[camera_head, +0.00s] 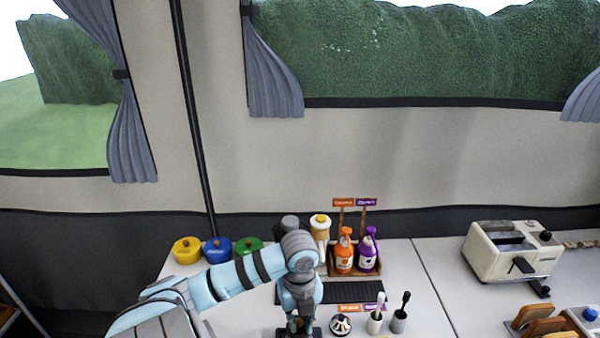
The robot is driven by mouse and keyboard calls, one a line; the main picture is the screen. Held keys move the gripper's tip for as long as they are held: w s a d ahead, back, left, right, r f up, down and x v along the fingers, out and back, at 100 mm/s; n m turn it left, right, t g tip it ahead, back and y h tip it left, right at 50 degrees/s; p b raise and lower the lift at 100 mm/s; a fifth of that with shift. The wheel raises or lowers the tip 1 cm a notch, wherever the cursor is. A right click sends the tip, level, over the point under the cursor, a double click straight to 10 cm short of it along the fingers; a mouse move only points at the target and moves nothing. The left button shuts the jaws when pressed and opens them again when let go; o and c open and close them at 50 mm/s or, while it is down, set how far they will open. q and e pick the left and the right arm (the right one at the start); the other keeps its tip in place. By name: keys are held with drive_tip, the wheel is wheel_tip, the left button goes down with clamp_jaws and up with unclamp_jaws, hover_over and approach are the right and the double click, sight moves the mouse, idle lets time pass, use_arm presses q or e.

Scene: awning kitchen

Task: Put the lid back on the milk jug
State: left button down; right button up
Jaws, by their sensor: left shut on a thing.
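My left gripper (299,324) points down at the bottom edge of the view, over the pale counter (232,313). It is shut on a dark object (282,333), mostly hidden by the fingers and cut off by the frame; I cannot tell if this is the lid. A white jug with a yellow top (320,230) stands upright at the back, behind my left arm. A dark grey-topped container (290,223) stands just left of it, mostly hidden by the arm. I cannot tell which of these is the milk jug. My right gripper is not in view.
An orange bottle (344,252) and a purple bottle (367,252) stand in a wooden rack. Yellow (186,251), blue (218,251) and green (247,247) pots line the back left. A round metallic item (341,324) and two brush holders (375,324) stand right of my gripper. A toaster (508,250) is farther right.

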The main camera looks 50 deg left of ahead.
use_arm(q)
drive_tip(key=c, duration=1)
unclamp_jaws()
drive_tip(key=shift+o, duration=0.2)
wheel_tip(320, 180, up, 7)
drive_tip(key=p, duration=0.7)
drive_tip(key=shift+r+p, duration=0.1)
drive_tip(key=shift+p, duration=0.25)
drive_tip(key=shift+c, duration=1)
clamp_jaws()
drive_tip(key=shift+f+b, duration=0.3)
drive_tip(key=shift+f, duration=0.05)
